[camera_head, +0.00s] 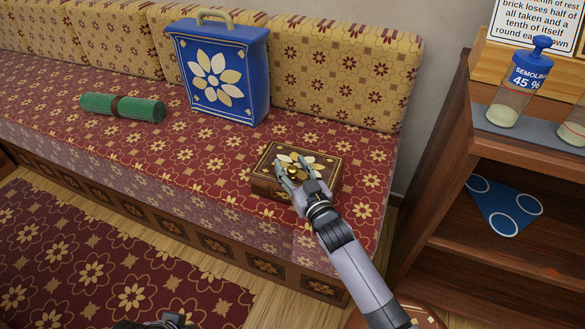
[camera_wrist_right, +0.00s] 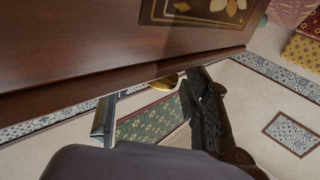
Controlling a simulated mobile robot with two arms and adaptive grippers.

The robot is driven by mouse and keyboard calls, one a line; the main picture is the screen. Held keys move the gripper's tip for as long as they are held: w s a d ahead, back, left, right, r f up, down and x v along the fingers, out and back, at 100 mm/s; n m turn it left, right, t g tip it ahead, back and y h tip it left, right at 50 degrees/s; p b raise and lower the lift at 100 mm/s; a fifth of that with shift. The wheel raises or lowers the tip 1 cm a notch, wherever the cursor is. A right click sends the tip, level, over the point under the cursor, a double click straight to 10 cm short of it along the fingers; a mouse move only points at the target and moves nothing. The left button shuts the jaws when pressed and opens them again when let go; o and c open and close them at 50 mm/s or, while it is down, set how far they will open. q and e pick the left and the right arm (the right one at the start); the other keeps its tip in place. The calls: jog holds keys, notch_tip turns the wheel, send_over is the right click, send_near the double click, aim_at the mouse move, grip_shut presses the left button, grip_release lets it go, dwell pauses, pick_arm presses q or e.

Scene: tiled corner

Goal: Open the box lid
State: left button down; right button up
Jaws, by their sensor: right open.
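A small dark brown wooden box (camera_head: 265,181) with a cream flower pattern on its lid sits on the red patterned bench seat, and the lid looks shut. A gold knob (camera_head: 297,171) shows at the box between my right fingers. My right gripper (camera_head: 290,171) is open at the box and covers part of it. In the right wrist view, the brown box (camera_wrist_right: 90,45) fills the top, and the gold knob (camera_wrist_right: 165,82) lies between the parted fingers of the gripper (camera_wrist_right: 155,108). I cannot tell if they touch it. A dark piece of my left arm or gripper (camera_head: 165,322) shows at the bottom edge.
A blue flowered case (camera_head: 217,72) with a handle stands against the back cushions. A green roll (camera_head: 122,107) lies to its left. A wooden shelf (camera_head: 500,155) with a semolina jar (camera_head: 517,90) stands close on the right. The seat around the box is clear.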

jog(key=shift+c, duration=0.3)
grip_shut()
dwell(0.5)
